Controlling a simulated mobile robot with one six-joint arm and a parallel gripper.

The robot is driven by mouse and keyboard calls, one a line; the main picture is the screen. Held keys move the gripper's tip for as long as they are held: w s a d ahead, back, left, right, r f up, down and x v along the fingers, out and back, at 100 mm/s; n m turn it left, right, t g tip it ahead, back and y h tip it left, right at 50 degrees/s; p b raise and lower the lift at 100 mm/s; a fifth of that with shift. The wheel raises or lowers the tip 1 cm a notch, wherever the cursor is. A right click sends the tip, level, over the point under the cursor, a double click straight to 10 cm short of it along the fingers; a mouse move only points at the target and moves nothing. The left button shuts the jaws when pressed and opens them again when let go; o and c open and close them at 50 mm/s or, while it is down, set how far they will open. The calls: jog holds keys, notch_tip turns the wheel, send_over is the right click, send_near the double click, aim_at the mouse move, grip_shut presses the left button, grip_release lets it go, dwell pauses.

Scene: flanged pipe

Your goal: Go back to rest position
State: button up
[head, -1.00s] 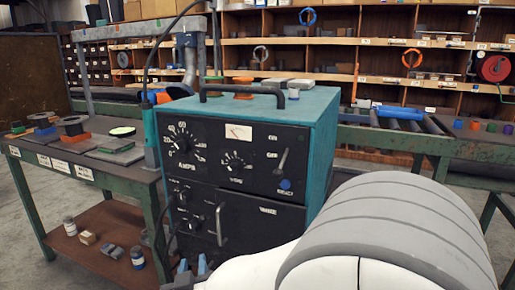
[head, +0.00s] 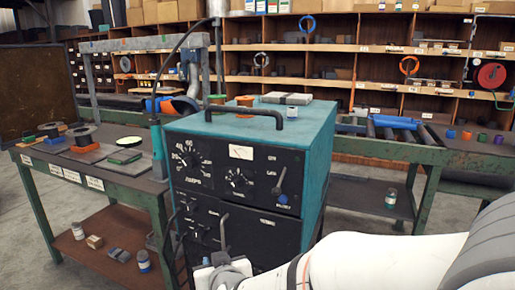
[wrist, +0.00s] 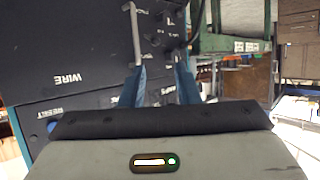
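My gripper (wrist: 161,80) shows in the wrist view with its two blue fingers apart and nothing between them. Beyond the fingers are the dark front panel of the welding machine (wrist: 60,75) and, further right, a green bench edge. In the head view, my arm comes in from the lower right and its wrist end is low in front of the machine's panel (head: 250,190). The fingertips cannot be made out there. No pipe is held. A grey curved pipe (head: 193,80) is behind the machine, partly hidden by it.
A green bench (head: 75,165) with spools is at left, another bench (head: 460,150) at right. Shelves (head: 340,65) line the back.

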jog(key=s+d+r+m+g+h+p, duration=0.2)
jog(key=s+d+r+g+p, duration=0.3)
jog(key=d, duration=0.7)
jog(key=s+d+r+m+g+h+p, duration=0.2)
jog(key=s+d+r+g+p, duration=0.2)
jog(key=s+d+r+p, duration=0.4)
jog(key=s+d+r, duration=0.1)
jog(key=s+d, duration=0.1)
jog(key=d, duration=0.2)
jog(key=shift+d+g+h+p, duration=0.25)
jog(key=shift+g+h+p, duration=0.05)
jog(key=shift+g+p, duration=0.1)
jog(key=shift+o, duration=0.8)
jog(key=shift+r, duration=0.1)
